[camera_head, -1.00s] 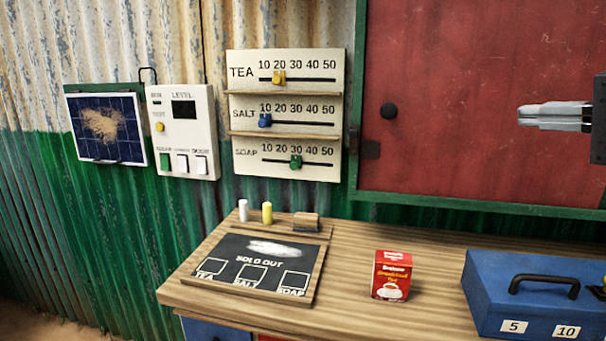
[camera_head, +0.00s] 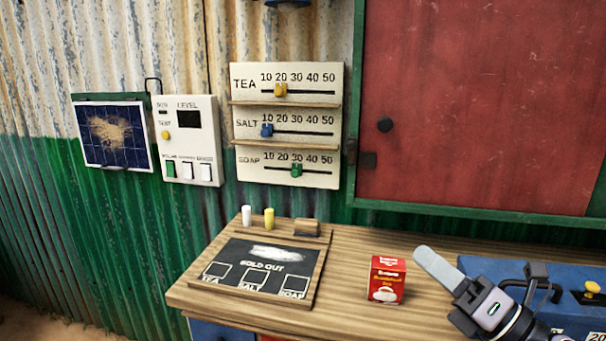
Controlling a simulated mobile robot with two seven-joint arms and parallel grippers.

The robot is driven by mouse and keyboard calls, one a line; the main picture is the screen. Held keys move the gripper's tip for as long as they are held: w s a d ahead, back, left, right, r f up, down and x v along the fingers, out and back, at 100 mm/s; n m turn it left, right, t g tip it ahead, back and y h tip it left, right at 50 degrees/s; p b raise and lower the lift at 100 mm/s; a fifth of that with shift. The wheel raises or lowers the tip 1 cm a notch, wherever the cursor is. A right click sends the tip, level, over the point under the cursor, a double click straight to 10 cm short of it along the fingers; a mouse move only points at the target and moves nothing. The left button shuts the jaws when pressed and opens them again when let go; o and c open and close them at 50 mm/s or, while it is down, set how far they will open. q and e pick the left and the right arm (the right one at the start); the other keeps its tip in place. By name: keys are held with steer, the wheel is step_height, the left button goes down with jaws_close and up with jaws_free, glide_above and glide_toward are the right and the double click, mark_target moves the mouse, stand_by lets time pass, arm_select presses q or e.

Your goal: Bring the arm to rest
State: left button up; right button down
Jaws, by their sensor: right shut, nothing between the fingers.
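My right gripper (camera_head: 424,256) is at the lower right, with its pale fingers shut and nothing between them. Its fingers point up and left. The tips show just right of the red tea box (camera_head: 386,280), which stands upright on the wooden counter (camera_head: 345,260). The gripper body covers part of the blue cash box (camera_head: 480,265) behind it. I cannot tell whether the gripper touches the cash box or the counter. My left gripper is not in view.
A slate board (camera_head: 266,268) marked SOLD OUT lies on the counter, with two chalks and a wooden block (camera_head: 306,227) behind it. A slider panel (camera_head: 288,125), a level unit (camera_head: 190,140) and a red shutter (camera_head: 480,110) are on the wall. Counter between slate and tea box is clear.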

steer(key=s+d+f+m+t+h+p, duration=0.1)
steer(key=s+f+m+h, duration=0.1)
steer(key=f+m+h, duration=0.55)
steer(key=s+d+f+m+t+h+p, duration=0.1)
steer(key=s+d+f+m+h, duration=0.1)
steer(key=f+m, duration=0.95)
steer(key=s+a+f+m+g+h, duration=0.1)
steer(key=s+f+m+g+h, duration=0.2)
steer(key=s+f+m+g, duration=0.4)
steer(key=s+f+m, duration=0.7)
steer(key=s+f, duration=0.1)
steer(key=shift+s+a+f+m+p, duration=0.2)
steer(key=shift+s+a+m+p, duration=0.1)
steer(key=shift+s+p, duration=0.1)
steer(key=shift+h, duration=0.25)
